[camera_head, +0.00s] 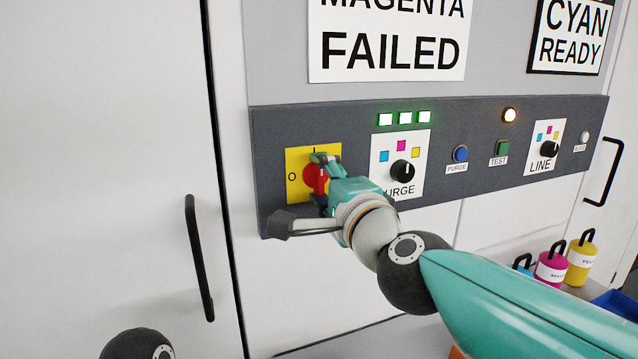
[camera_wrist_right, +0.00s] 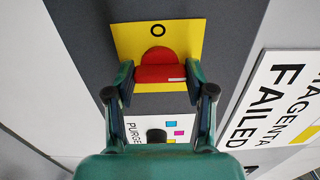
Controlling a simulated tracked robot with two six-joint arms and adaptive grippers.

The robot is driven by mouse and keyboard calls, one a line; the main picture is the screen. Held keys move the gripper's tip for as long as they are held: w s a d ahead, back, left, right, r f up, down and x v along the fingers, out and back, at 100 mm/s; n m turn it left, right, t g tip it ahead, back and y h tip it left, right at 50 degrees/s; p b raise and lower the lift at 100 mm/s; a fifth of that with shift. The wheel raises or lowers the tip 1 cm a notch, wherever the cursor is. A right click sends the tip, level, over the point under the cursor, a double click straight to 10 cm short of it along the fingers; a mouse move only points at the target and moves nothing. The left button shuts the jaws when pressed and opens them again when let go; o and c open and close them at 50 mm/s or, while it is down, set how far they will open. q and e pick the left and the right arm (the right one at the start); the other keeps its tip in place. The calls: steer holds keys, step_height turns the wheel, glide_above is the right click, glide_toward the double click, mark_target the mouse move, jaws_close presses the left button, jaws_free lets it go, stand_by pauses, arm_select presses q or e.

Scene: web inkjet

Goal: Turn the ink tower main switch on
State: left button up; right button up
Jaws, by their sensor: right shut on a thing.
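The main switch is a red rotary knob (camera_head: 315,178) on a yellow plate (camera_head: 293,160) at the left end of the dark control panel. An "O" shows at the plate's left and a mark at its top. In the right wrist view the red knob (camera_wrist_right: 158,69) sits between the two fingers of my right gripper (camera_wrist_right: 158,82). That gripper is shut on the knob. In the head view the gripper (camera_head: 322,180) covers part of the knob. A white mark shows at one end of the knob's grip bar in the wrist view. My left gripper is not in view.
The dark panel (camera_head: 470,122) also carries a purge selector (camera_head: 401,170), a blue button (camera_head: 460,153), a green test button (camera_head: 502,148) and a line selector (camera_head: 549,149). A sign (camera_head: 388,45) reads "FAILED". A black door handle (camera_head: 199,258) stands at left. Ink bottles (camera_head: 551,266) stand lower right.

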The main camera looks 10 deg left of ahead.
steer(key=shift+f, duration=0.4)
steer(key=o, duration=0.9)
steer(key=shift+o, duration=1.3)
steer(key=shift+r, duration=0.2)
steer(key=shift+d, duration=0.1)
steer(key=shift+s+d+r, duration=0.1)
steer(key=shift+s+d, duration=0.2)
steer(key=shift+s, duration=0.15)
steer(key=v, duration=1.1)
steer(key=shift+w, duration=0.1)
